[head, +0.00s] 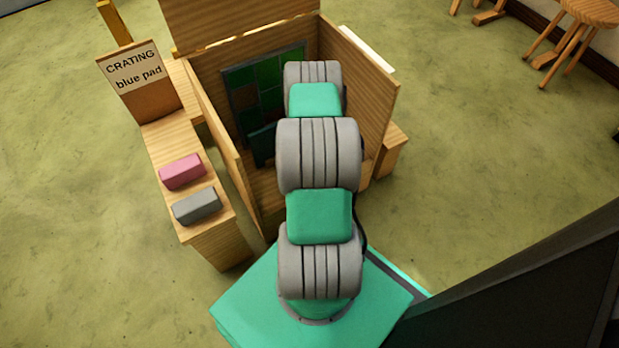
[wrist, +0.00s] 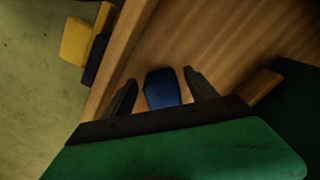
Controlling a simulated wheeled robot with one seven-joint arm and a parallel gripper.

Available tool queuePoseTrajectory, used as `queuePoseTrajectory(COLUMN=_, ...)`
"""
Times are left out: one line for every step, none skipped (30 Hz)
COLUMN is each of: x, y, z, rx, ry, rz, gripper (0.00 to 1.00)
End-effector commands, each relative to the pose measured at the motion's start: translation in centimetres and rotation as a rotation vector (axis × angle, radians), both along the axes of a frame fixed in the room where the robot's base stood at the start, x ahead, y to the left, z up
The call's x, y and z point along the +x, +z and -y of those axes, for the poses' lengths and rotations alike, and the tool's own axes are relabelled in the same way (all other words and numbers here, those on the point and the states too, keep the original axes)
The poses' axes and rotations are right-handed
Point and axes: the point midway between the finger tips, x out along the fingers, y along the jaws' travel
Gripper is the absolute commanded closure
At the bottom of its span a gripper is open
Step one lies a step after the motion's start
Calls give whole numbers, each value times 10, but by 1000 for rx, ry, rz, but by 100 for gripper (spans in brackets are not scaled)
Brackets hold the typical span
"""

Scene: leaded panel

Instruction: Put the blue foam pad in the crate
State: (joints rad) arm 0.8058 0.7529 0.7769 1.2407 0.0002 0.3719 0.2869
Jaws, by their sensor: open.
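The blue foam pad (wrist: 162,88) lies between the fingertips of my gripper (wrist: 160,92) in the wrist view, against a wooden surface that looks like the inside of the crate. The fingers are apart, one on each side of the pad, with a gap seen at least on the right. I cannot tell whether the pad rests on the wood. The crate (head: 366,90) is a tall, open-topped wooden box in the head view, with a leaded panel (head: 262,78) of dark green panes inside. My arm reaches into the crate and hides the gripper and pad there.
Stools (head: 580,25) stand far right. The crate's walls closely surround my arm. Open floor lies right.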

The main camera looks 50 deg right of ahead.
Motion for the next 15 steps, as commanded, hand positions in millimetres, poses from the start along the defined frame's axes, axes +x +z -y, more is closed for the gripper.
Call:
queuePoseTrajectory(x=1, y=16, z=1, rx=-3, ry=0, rz=3, gripper=34)
queuePoseTrajectory(x=1, y=24, z=1, rx=-3, ry=0, rz=3, gripper=34)
queuePoseTrajectory(x=1, y=35, z=1, rx=-3, ry=0, rz=3, gripper=34)
queuePoseTrajectory(x=1, y=44, z=1, rx=-3, ry=0, rz=3, gripper=34)
queuePoseTrajectory(x=1, y=52, z=1, rx=-3, ry=0, rz=3, gripper=34)
queuePoseTrajectory(x=1, y=63, z=1, rx=-3, ry=0, rz=3, gripper=34)
queuePoseTrajectory(x=2, y=71, z=2, rx=-4, ry=0, rz=3, gripper=34)
queuePoseTrajectory(x=1, y=78, z=1, rx=-4, ry=0, rz=3, gripper=34)
queuePoseTrajectory(x=1, y=87, z=1, rx=-3, ry=0, rz=3, gripper=34)
queuePoseTrajectory(x=1, y=93, z=1, rx=-2, ry=0, rz=2, gripper=34)
queuePoseTrajectory(x=1, y=98, z=1, rx=-2, ry=0, rz=2, gripper=34)
queuePoseTrajectory(x=1, y=103, z=1, rx=-2, ry=0, rz=2, gripper=34)
queuePoseTrajectory(x=1, y=107, z=1, rx=-1, ry=0, rz=2, gripper=34)
queuePoseTrajectory(x=1, y=109, z=1, rx=-1, ry=0, rz=2, gripper=34)
queuePoseTrajectory(x=1, y=112, z=1, rx=-1, ry=0, rz=2, gripper=34)
